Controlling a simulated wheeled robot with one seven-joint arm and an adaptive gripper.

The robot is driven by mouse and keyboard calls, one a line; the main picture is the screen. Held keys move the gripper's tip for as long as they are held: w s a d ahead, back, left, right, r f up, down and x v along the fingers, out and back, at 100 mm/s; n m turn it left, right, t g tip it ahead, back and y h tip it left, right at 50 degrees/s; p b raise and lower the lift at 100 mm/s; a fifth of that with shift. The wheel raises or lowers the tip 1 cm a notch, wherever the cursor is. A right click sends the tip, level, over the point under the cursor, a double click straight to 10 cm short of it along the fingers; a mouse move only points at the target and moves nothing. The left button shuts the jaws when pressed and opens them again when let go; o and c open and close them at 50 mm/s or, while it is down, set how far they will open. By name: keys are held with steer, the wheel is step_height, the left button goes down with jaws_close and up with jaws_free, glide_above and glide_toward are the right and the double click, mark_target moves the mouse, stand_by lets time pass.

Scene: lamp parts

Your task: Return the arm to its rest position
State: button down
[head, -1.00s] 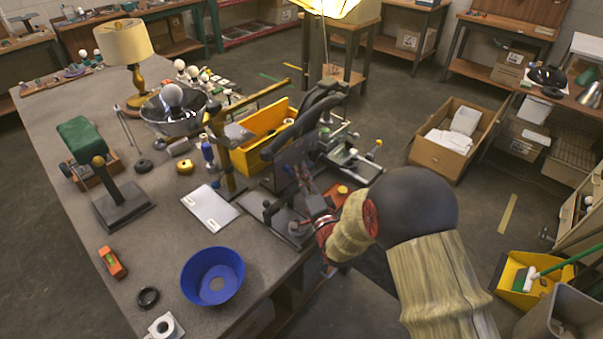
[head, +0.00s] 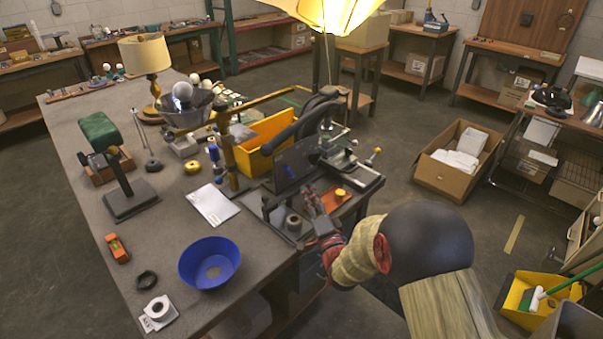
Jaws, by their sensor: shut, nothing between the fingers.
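My arm reaches in from the lower right of the head view, with a dark ball-shaped joint and a ribbed tan sleeve. My gripper (head: 311,202) is at the arm's far end, over the table's right edge, beside a dark clamp-like fixture (head: 293,168). Its fingers look closed and hold nothing. They are small and partly lost against the dark parts behind, so I cannot tell whether they touch anything.
A blue bowl (head: 209,263), a white sheet (head: 213,205) and a yellow bin (head: 266,140) are on the grey table (head: 180,292) near the gripper. A table lamp (head: 146,55) stands farther back. Open floor lies right, around a cardboard box (head: 447,176).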

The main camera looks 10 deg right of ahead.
steer(key=s+d+r+n+g+h+p, duration=0.35)
steer(key=s+r+n+g, duration=0.35)
steer(key=r, duration=0.6)
steer(key=s+r+n+g+p, duration=0.1)
steer(key=s+n+g, duration=0.1)
steer(key=s, duration=1.4)
steer(key=s+d+r+n+g+p, duration=0.1)
steer(key=s+n+g, duration=0.2)
steer(key=s, duration=1.3)
steer(key=shift+s+d+r+g, duration=0.2)
steer(key=shift+r+g, duration=0.2)
steer(key=shift+g, duration=0.7)
